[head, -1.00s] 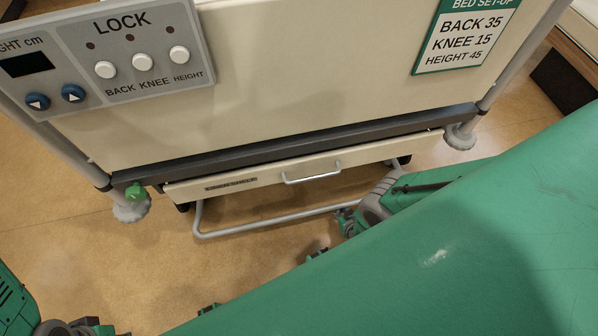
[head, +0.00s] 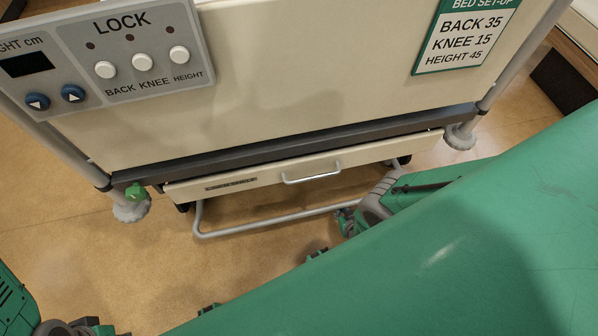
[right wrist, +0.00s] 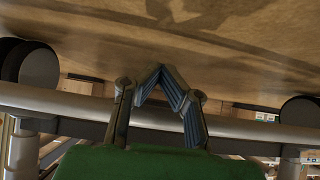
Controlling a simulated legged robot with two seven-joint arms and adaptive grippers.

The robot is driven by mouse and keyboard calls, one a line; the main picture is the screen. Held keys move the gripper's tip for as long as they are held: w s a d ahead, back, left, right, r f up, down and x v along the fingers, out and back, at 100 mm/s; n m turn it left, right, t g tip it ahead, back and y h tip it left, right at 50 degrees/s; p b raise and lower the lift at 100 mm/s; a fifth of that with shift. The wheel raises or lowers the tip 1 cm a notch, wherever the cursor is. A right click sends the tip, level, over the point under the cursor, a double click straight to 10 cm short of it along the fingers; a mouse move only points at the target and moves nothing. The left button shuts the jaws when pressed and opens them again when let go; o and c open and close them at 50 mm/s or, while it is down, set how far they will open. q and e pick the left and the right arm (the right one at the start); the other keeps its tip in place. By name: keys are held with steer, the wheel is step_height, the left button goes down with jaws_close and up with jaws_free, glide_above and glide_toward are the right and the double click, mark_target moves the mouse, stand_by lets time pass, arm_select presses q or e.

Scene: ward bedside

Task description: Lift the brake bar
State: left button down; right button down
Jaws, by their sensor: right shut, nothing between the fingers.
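The brake bar (head: 270,223) is a grey bent tube low at the foot of the bed, just above the floor. Its right part is hidden behind my right arm. My right gripper (head: 346,221) is at the bar's right part in the head view. In the right wrist view the bar (right wrist: 255,130) runs across the picture, and the gripper (right wrist: 158,72) is shut and empty. Its fingers cross in front of the bar, with the tips beyond it on the floor side; I cannot tell whether they touch it. My left gripper (head: 92,327) is partly visible at the bottom left, its jaws unclear.
A drawer (head: 260,180) with a metal handle sits above the bar. A control panel (head: 125,60) and a set-up sign (head: 464,38) are on the bed end. Dark wheels (right wrist: 38,65) flank the bar in the right wrist view. Open floor (head: 60,240) lies at left.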

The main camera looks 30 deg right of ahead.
mark_target(343, 206)
steer(key=shift+r, duration=0.1)
steer(key=shift+s+r+p, duration=0.15)
steer(key=shift+r+p, duration=0.85)
steer(key=shift+p, duration=0.05)
steer(key=shift+w+r+p, duration=0.2)
steer(key=shift+r+p, duration=0.7)
steer(key=shift+r, duration=0.25)
steer(key=shift+s+r+p, duration=0.1)
steer(key=shift+r+p, duration=1.15)
steer(key=shift+r, duration=0.15)
steer(key=shift+s+f, duration=0.1)
steer(key=shift+f, duration=0.1)
steer(key=shift+s, duration=0.15)
steer(key=shift+s+a+f, duration=0.1)
steer(key=shift+s, duration=0.05)
